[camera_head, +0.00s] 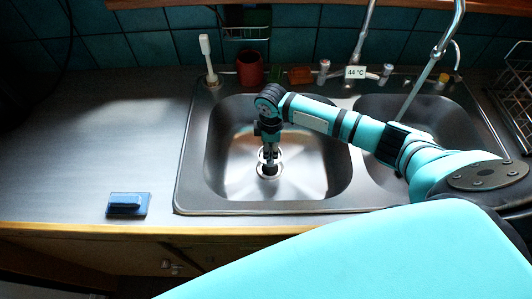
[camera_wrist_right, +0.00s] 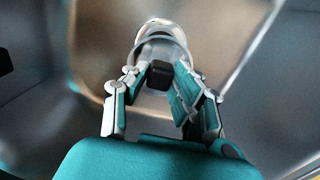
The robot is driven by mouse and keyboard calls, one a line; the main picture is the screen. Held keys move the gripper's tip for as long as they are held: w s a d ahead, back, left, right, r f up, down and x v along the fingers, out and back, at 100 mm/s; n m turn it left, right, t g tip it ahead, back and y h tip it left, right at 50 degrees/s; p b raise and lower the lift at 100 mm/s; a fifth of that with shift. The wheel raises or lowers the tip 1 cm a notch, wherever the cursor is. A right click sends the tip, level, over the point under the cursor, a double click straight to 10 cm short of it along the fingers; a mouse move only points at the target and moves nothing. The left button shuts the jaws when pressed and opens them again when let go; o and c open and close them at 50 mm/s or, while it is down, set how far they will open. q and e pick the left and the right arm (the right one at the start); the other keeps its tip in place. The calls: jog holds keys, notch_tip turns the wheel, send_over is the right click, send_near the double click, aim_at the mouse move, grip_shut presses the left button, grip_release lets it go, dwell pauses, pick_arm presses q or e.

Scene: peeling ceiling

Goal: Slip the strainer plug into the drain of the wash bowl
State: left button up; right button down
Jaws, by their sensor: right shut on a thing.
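The left wash bowl (camera_head: 226,180) of the steel double sink has its drain (camera_head: 270,178) in the middle of its floor. My right gripper (camera_head: 269,165) points down into this bowl, over the drain. In the right wrist view the gripper (camera_wrist_right: 160,80) is shut on the dark knob of the strainer plug (camera_wrist_right: 160,76). The shiny drain ring (camera_wrist_right: 158,42) shows just beyond the knob. The gripper hides part of the plug and the drain, so I cannot tell whether the plug sits in the opening or just above it. My left gripper is not in view.
The second bowl (camera_head: 420,115) lies to the right, under my right arm and a tall tap (camera_head: 432,65). A blue sponge (camera_head: 127,204) lies on the left counter, otherwise clear.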

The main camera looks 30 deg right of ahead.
aim_at(270, 169)
jog(key=shift+d, duration=0.1)
jog(key=shift+r+p, duration=0.1)
jog(key=shift+p, duration=0.3)
jog(key=shift+f+b, duration=0.45)
jog(key=shift+f, duration=0.25)
notch_tip(270, 169, down, 3)
jog(key=shift+f+b, duration=0.2)
jog(key=shift+b, duration=0.8)
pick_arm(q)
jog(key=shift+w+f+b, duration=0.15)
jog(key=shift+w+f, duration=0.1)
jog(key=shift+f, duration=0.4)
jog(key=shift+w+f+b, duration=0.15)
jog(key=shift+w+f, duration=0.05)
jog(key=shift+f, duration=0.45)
pick_arm(e)
jog(key=shift+f, duration=0.5)
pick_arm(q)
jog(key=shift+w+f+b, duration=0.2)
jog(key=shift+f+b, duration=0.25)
pick_arm(e)
jog(key=shift+f, duration=0.95)
